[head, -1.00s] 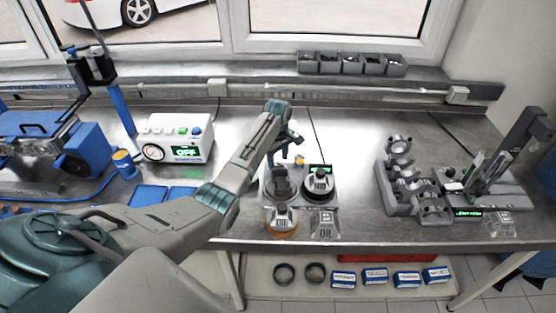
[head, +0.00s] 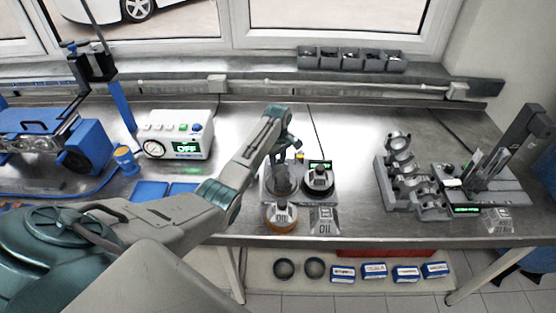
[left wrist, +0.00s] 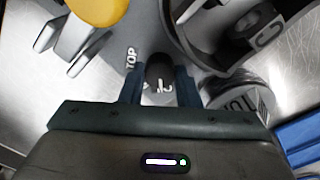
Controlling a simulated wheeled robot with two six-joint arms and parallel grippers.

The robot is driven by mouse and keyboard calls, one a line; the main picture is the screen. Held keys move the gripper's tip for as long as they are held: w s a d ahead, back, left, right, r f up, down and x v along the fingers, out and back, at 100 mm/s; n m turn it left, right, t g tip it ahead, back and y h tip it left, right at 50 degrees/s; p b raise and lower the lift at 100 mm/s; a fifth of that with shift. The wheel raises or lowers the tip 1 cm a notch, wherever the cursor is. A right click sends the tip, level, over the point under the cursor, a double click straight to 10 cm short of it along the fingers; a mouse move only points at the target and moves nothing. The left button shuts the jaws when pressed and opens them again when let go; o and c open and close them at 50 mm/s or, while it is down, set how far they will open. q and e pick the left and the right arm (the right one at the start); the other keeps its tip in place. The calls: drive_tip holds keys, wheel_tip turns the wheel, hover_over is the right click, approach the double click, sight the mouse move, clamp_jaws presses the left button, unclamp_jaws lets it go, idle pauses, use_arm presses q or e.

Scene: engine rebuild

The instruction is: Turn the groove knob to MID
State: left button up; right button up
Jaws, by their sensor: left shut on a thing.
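The groove knob (left wrist: 159,70) is a small dark knob in the left wrist view, with white markings near it and the word TOP on the grey plate to its left. My left gripper (left wrist: 160,86) is shut on it, one finger on each side. In the head view my left gripper (head: 283,155) reaches down at the back left of the grey two-station fixture (head: 300,196). There the arm and gripper hide the knob, and its pointer setting cannot be read. My right gripper is not in view.
A dark round part (head: 318,181) sits on the fixture's right station, with a small green display (head: 320,164) behind it. A control box reading OFF (head: 178,137) is left; grey engine parts (head: 405,175) are right.

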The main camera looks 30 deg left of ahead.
use_arm(q)
drive_tip(key=shift+m, duration=0.3)
drive_tip(key=m, duration=0.5)
drive_tip(key=shift+m, duration=2.5)
drive_tip(key=o, duration=1)
drive_tip(key=shift+r, duration=0.1)
